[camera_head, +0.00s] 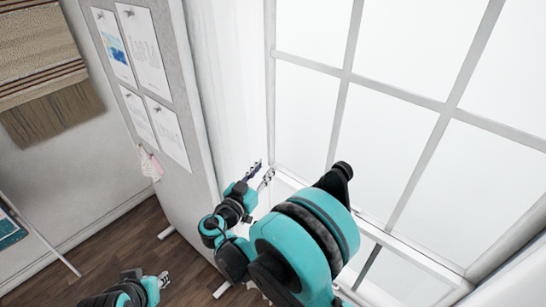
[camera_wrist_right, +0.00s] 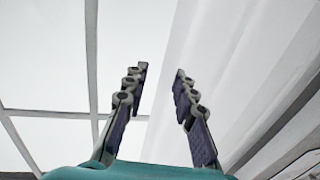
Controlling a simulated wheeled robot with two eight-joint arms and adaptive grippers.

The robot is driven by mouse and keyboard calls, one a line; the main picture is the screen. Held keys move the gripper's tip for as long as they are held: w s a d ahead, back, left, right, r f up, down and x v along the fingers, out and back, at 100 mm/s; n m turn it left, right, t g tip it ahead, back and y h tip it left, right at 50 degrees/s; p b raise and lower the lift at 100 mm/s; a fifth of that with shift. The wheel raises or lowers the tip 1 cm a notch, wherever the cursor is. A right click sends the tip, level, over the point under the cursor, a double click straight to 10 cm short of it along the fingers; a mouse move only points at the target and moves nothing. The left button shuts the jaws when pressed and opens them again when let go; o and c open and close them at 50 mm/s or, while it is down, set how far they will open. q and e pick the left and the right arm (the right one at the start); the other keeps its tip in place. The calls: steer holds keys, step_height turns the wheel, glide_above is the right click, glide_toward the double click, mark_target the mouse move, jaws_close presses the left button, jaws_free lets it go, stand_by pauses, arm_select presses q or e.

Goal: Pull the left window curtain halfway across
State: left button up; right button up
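The left window curtain (camera_head: 228,85) is white and hangs along the left side of the window. It also shows as pale upright folds in the right wrist view (camera_wrist_right: 222,65). My right gripper (camera_head: 262,171) is open at the curtain's lower part, near its window-side edge. In the right wrist view its fingers (camera_wrist_right: 160,70) are apart with no cloth clearly between them. One finger overlaps the curtain's edge, the other the window. Whether they touch the cloth I cannot tell. My left gripper (camera_head: 163,281) is low at the bottom left, away from the curtain; its opening is unclear.
The window (camera_head: 400,65) with grey bars fills the right. A grey board (camera_head: 185,100) with pinned papers (camera_head: 145,50) stands just left of the curtain. A woven hanging (camera_head: 45,70) is on the far left wall. Wooden floor (camera_head: 115,245) is open at lower left.

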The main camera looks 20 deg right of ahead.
steer(key=x, duration=0.5)
steer(key=shift+w+d, duration=0.25)
jaws_close()
